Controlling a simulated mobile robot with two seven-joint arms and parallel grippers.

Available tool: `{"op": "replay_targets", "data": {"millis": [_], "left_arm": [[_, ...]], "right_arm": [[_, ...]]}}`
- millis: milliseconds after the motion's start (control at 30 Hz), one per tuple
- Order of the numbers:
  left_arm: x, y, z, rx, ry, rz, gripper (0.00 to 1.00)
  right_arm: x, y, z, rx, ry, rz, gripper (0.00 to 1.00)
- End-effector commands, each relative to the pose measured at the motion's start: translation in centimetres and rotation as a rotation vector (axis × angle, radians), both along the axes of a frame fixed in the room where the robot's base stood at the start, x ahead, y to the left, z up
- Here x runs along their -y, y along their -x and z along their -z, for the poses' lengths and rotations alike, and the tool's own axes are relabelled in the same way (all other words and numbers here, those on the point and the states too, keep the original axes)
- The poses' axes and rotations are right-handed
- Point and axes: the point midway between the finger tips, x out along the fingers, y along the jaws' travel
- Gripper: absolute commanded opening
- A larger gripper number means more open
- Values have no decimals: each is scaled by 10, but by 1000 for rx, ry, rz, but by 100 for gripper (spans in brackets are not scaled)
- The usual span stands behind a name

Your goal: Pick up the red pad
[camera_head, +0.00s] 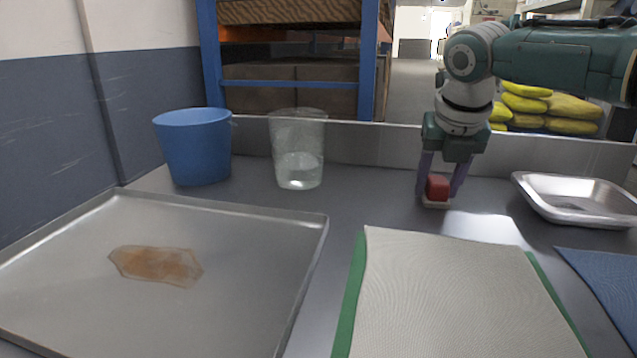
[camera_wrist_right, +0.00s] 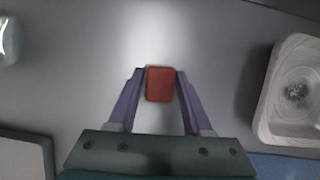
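The red pad (camera_head: 437,187) is a small red block with a pale base, at the back of the grey counter. It also shows in the right wrist view (camera_wrist_right: 160,84), between the fingertips. My right gripper (camera_head: 438,190) points down, with one purple finger on each side of the pad. In the right wrist view, the right gripper (camera_wrist_right: 161,78) is open around the pad, with narrow gaps at its sides. The pad appears to rest on the counter. My left gripper is not in view.
A metal tray (camera_head: 570,212) stands right of the pad. A blue bucket (camera_head: 193,147) and a clear beaker (camera_head: 298,150) stand to the left. A large pan (camera_head: 230,315) holding a brown stain and a pale mat (camera_head: 450,300) lie in front. A low wall (camera_head: 380,150) runs behind.

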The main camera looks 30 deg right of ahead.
Motion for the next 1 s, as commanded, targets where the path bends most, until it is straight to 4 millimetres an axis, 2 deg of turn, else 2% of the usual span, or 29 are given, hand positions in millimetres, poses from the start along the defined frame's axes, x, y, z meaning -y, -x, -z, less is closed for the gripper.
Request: {"op": "replay_targets", "data": {"millis": [67,400,767,867,1000], "left_arm": [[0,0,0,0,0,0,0],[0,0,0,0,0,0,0],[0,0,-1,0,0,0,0],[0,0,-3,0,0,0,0],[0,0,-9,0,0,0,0]], "right_arm": [[0,0,0,-1,1,0,38],[0,0,0,-1,1,0,0],[0,0,-4,1,1,0,0],[0,-1,-13,1,0,0,0],[1,-1,-36,5,1,0,0]]}}
